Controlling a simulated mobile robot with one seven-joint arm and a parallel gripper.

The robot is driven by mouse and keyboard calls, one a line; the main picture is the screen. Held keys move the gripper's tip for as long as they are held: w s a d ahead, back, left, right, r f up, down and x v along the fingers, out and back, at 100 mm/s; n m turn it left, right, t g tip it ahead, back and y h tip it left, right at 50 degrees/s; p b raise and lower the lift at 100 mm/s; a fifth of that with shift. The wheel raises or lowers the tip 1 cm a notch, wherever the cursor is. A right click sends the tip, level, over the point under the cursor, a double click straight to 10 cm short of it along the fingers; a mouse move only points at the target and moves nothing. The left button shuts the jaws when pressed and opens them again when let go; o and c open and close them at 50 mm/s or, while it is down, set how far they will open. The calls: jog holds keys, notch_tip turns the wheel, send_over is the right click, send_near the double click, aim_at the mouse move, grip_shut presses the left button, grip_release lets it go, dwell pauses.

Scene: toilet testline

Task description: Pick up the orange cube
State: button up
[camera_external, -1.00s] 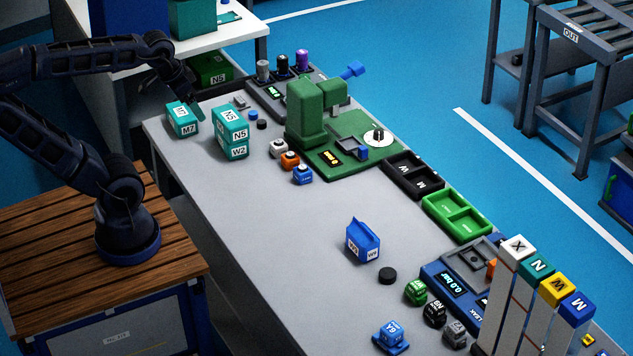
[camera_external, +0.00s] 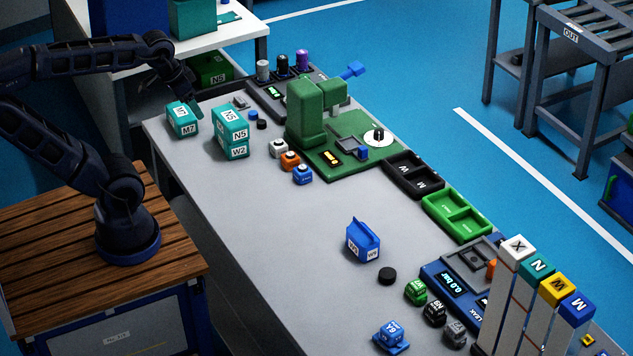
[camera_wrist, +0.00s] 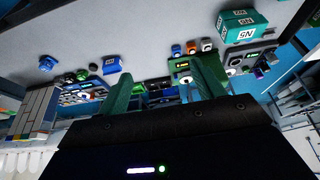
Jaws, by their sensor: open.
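The orange cube (camera_external: 290,161) sits on the grey bench in a short row, between a white cube (camera_external: 279,148) and a blue cube (camera_external: 303,174). Its top carries a dark round mark. In the wrist view the orange cube (camera_wrist: 192,48) is small and far off, beyond the fingers. My gripper (camera_external: 193,107) is at the far left end of the bench, above and behind the teal M7 box, well apart from the cube. In the wrist view my gripper (camera_wrist: 167,76) is open with nothing between its fingers. The fingertips are hard to make out in the external view.
A green machine (camera_external: 307,113) stands close behind the row. A blue carton (camera_external: 362,241) is further right. The bench in front of the cubes is clear.

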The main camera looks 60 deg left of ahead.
jog(key=n+g+h, duration=0.4)
jog(key=n+g, duration=0.1)
jog(key=n, duration=1.3)
send_over(290, 154)
jog(key=a, duration=0.4)
notch_tip(290, 154, down, 28)
jog(key=x, duration=1)
jog(key=shift+w+d+f, duration=0.15)
jog(key=shift+w+d, duration=0.1)
jog(key=c, duration=1.1)
